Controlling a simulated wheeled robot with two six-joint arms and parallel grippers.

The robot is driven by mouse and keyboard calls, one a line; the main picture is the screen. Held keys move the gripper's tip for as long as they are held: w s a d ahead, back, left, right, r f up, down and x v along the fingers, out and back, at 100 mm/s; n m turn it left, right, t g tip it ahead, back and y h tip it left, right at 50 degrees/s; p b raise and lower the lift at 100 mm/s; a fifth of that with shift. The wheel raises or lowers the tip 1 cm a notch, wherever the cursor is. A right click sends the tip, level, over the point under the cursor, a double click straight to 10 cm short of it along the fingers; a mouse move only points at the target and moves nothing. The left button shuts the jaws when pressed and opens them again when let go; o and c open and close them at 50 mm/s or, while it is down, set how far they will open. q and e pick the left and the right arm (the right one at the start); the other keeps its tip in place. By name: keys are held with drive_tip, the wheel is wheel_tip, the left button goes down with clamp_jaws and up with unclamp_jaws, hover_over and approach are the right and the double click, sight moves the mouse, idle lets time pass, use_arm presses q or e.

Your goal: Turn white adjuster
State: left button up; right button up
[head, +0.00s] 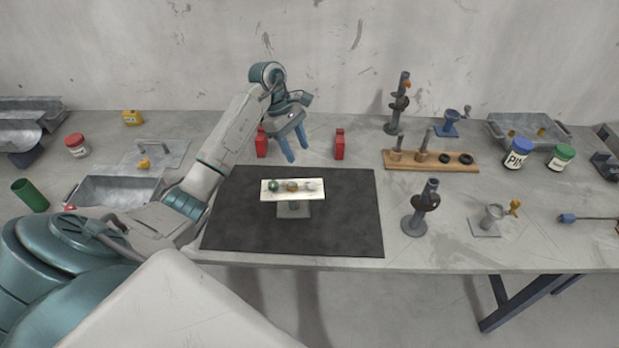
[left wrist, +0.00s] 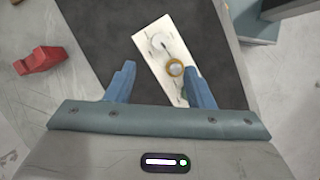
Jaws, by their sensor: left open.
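A white adjuster (head: 310,186) is at the right end of a pale plate (head: 293,197) on a small stand. A brass adjuster (head: 292,187) is in the middle and a green one (head: 273,186) at the left end. My left gripper (head: 297,153) is open and empty, above and behind the plate, fingers pointing down. In the left wrist view, the white adjuster (left wrist: 158,41) lies beyond the fingertips and the brass one (left wrist: 175,68) beside the right finger. The green one is mostly hidden by that finger. My right gripper is not in view.
The stand is on a black mat (head: 345,220), mostly clear around it. Two red blocks (head: 339,144) (head: 261,143) stand behind the mat. Right of it are a dark post (head: 420,210) and a wooden rack (head: 430,163). A metal tray (head: 115,190) is left.

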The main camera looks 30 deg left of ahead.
sight(310, 182)
use_arm(q)
drive_tip(key=b+x, duration=0.7)
drive_tip(key=x, duration=0.3)
drive_tip(key=shift+d, duration=0.1)
drive_tip(key=shift+d+f, duration=0.15)
drive_tip(key=shift+f, duration=0.2)
drive_tip(key=c, duration=1)
drive_tip(key=shift+b, duration=0.35)
